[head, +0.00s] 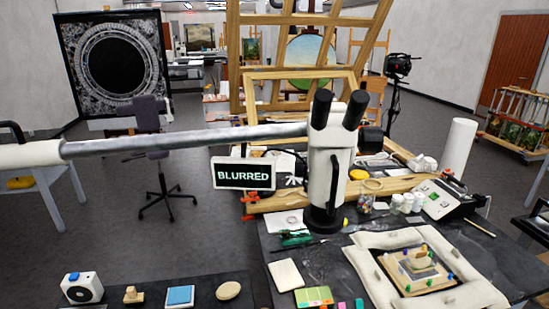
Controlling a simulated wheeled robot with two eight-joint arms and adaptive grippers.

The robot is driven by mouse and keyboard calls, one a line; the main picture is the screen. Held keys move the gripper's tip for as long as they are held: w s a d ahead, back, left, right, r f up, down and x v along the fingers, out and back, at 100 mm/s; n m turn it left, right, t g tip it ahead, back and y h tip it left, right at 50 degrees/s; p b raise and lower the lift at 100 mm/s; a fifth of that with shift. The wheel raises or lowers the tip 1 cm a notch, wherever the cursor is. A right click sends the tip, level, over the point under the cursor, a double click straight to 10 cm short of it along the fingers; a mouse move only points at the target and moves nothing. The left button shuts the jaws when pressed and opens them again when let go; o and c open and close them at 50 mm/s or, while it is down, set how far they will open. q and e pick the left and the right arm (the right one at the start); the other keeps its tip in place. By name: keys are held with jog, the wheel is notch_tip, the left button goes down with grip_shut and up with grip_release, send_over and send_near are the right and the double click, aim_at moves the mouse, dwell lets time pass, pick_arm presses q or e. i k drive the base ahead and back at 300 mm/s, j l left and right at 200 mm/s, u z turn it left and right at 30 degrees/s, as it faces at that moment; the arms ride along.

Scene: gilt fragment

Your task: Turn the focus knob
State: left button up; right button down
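A white stereo microscope (326,170) with two black eyepieces (338,110) stands upright over the dark worktable, held on a long grey boom (180,142) from the left. Its lower end is a black ring (324,218). A small sign (243,174) left of the body reads "BLURRED". Neither of my grippers is in view.
Small items, including a blue pad (180,296), line the left front.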

aim_at(369, 139)
jog(key=l+u, duration=0.4)
jog(key=l, duration=1.6)
